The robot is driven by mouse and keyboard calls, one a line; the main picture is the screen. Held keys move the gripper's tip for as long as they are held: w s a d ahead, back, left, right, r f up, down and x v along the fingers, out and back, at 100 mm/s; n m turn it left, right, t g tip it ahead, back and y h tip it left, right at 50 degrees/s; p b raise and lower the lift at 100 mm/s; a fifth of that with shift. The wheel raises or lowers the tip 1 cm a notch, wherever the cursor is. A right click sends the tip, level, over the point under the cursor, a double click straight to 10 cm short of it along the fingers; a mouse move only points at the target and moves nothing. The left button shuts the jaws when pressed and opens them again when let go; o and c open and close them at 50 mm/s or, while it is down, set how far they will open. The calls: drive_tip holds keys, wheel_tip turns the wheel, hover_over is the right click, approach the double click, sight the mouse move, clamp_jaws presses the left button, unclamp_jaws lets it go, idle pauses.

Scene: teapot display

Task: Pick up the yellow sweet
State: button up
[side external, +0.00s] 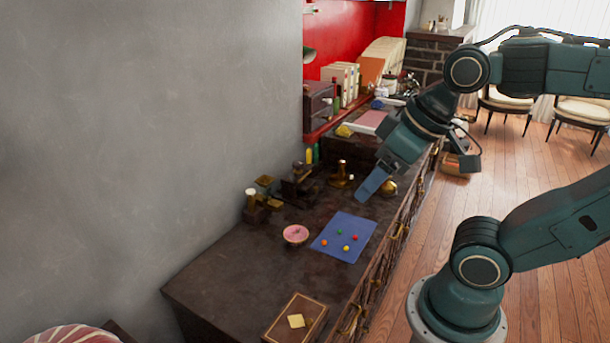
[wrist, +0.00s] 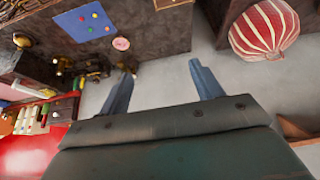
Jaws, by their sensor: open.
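The yellow sweet (side external: 346,248) is a tiny ball on the blue mat (side external: 363,226), near the mat's front edge. Several other small sweets lie around it, among them a green sweet (side external: 339,231), a red sweet (side external: 355,237) and an orange sweet (side external: 323,240). My gripper (side external: 366,193) is in the air above the counter, beyond the mat and apart from the sweets. In the wrist view my gripper (wrist: 163,67) is open, with nothing between its fingers. The mat also shows there at upper left (wrist: 72,27), its sweets too small to tell apart surely.
A pink-topped bowl (side external: 296,235) stands left of the mat. Brass and dark items, including a brass piece (side external: 341,172), stand farther back on the counter (side external: 250,275). A box (side external: 282,322) lies at the front. A striped red-and-white object (wrist: 264,30) shows in the wrist view.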

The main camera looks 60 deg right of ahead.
drive_tip(key=c, duration=0.4)
drive_tip(key=shift+w, duration=0.1)
drive_tip(key=m+g+y, duration=0.1)
drive_tip(key=m+g, duration=0.5)
drive_tip(key=m, duration=1.2)
hover_over(346, 249)
drive_tip(key=d, duration=0.2)
drive_tip(key=shift+w+f, duration=0.2)
drive_tip(key=shift+f, duration=17.55)
